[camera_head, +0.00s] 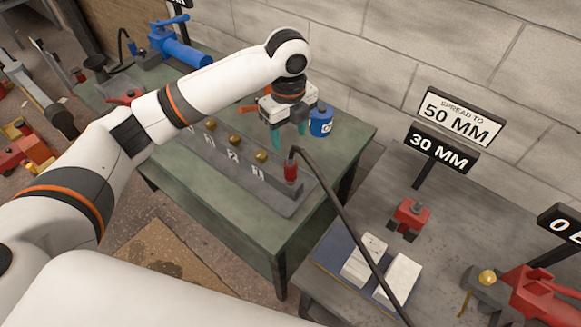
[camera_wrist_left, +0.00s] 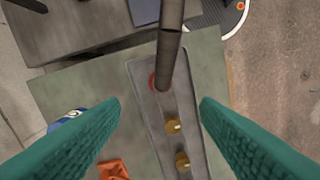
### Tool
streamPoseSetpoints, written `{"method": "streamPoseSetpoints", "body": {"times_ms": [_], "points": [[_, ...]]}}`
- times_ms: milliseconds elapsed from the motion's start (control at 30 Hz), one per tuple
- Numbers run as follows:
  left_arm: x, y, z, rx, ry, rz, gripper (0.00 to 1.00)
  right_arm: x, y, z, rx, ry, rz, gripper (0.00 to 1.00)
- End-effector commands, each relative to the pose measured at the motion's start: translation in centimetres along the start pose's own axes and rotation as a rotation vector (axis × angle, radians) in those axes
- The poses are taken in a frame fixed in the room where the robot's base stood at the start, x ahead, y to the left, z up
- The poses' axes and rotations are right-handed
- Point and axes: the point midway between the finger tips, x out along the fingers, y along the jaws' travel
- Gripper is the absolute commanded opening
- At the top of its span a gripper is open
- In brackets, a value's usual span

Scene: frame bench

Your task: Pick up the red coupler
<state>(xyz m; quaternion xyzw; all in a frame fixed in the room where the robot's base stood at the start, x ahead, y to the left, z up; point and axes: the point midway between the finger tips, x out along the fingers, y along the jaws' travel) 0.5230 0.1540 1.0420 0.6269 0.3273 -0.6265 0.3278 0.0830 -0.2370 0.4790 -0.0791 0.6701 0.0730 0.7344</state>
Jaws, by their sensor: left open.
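The red coupler (camera_head: 291,172) stands upright at the right end of a grey plate (camera_head: 268,190) on the green bench, with a black hose (camera_head: 335,208) rising from its top. In the left wrist view only a sliver of the red coupler (camera_wrist_left: 151,81) shows beside the hose (camera_wrist_left: 169,45), which hides most of it. My left gripper (camera_head: 289,132) is open and empty, above and behind the coupler, teal fingers pointing down. In its wrist view the coupler lies beyond the fingertips (camera_wrist_left: 160,103), between their lines. My right gripper is not in view.
Several brass fittings (camera_head: 233,140) line the plate left of the coupler. A blue can (camera_head: 321,121) stands close behind my left gripper. The hose crosses toward the grey bench (camera_head: 330,272), which holds a small red tool (camera_head: 411,214) and pale blocks (camera_head: 399,279). A block wall stands behind.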

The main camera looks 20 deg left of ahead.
Motion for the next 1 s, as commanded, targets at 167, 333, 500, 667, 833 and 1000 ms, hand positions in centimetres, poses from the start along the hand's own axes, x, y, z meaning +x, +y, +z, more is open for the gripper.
{"method": "streamPoseSetpoints", "body": {"times_ms": [167, 333, 500, 667, 833, 1000], "points": [[2.6, -0.1, 0.0, 0.004, -0.002, -0.008, 0.57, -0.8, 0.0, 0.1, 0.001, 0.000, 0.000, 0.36], [5.3, -0.1, 0.0, 0.004, -0.002, -0.005, 0.57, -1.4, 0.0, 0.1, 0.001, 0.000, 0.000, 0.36], [6.5, 0.0, 0.1, 0.004, 0.000, -0.003, 0.57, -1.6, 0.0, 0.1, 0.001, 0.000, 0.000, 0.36], [8.3, -0.1, 0.6, 0.003, -0.001, -0.005, 0.57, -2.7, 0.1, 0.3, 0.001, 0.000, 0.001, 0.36], [10.8, -0.1, 0.8, 0.004, 0.000, -0.003, 0.57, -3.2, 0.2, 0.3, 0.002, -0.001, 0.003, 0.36], [11.6, -0.1, 0.7, 0.004, 0.001, -0.001, 0.57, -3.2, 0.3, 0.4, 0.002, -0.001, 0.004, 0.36]]}}
